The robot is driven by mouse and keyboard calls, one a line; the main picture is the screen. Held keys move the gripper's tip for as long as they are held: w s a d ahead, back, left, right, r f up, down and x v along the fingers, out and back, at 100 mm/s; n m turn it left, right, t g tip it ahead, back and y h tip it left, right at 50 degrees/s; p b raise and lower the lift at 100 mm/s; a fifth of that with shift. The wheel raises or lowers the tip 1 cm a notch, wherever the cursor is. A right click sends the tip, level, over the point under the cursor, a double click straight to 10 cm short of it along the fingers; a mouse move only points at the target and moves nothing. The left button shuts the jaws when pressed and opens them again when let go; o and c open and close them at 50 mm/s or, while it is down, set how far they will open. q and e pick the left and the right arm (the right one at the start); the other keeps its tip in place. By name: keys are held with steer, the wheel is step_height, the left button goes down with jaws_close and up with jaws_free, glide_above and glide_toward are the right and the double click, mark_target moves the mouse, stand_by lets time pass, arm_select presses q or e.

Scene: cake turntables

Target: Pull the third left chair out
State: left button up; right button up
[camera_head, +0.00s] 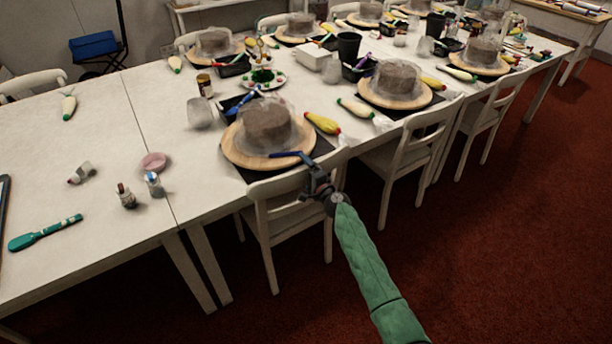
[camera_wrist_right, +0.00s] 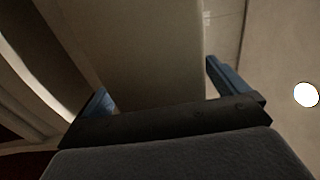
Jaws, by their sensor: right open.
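Three white chairs stand along the near side of the long table: a nearest chair (camera_head: 262,212), a middle chair (camera_head: 407,150) and a farther chair (camera_head: 488,116). My right gripper (camera_head: 304,174) is at the top of the nearest chair's back, beside the table edge. Its blue fingers are open. In the right wrist view, a pale broad surface lies between the spread fingers of the gripper (camera_wrist_right: 158,90), probably the chair's back; I cannot tell whether they touch it. My left gripper is out of view.
The white table (camera_head: 110,130) carries cakes on round wooden turntables, including one near my gripper (camera_head: 240,155), with piping bags and small jars. Open red carpet (camera_head: 480,250) lies to the right of the chairs. More chairs stand along the far side.

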steer(key=shift+w+a, duration=0.1)
steer(key=shift+w, duration=0.05)
steer(key=c, duration=2)
steer(key=shift+r, duration=0.1)
steer(key=shift+c, duration=0.2)
steer(key=shift+r, duration=0.2)
